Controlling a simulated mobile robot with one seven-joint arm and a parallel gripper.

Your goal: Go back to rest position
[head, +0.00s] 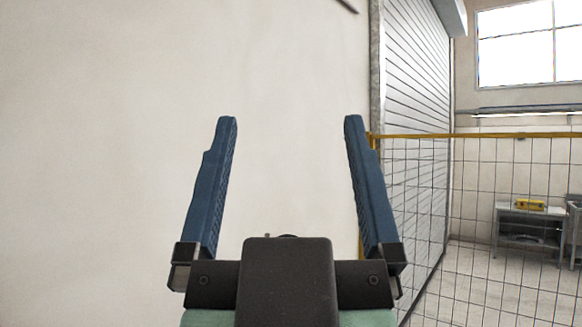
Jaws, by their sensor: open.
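My gripper (290,120) is in the lower middle of the head view, its two blue fingers pointing up and standing wide apart. Nothing is between the fingers; only the pale wall shows there. The dark gripper body is at the bottom edge. No transformer or bushing is in view.
A plain pale wall (90,130) fills the left and middle. A grey roller shutter (418,80) and a yellow-railed mesh fence (490,135) stand at the right. Behind the mesh are a small table (530,212) with a yellow object (530,204), open floor, and a window (515,45).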

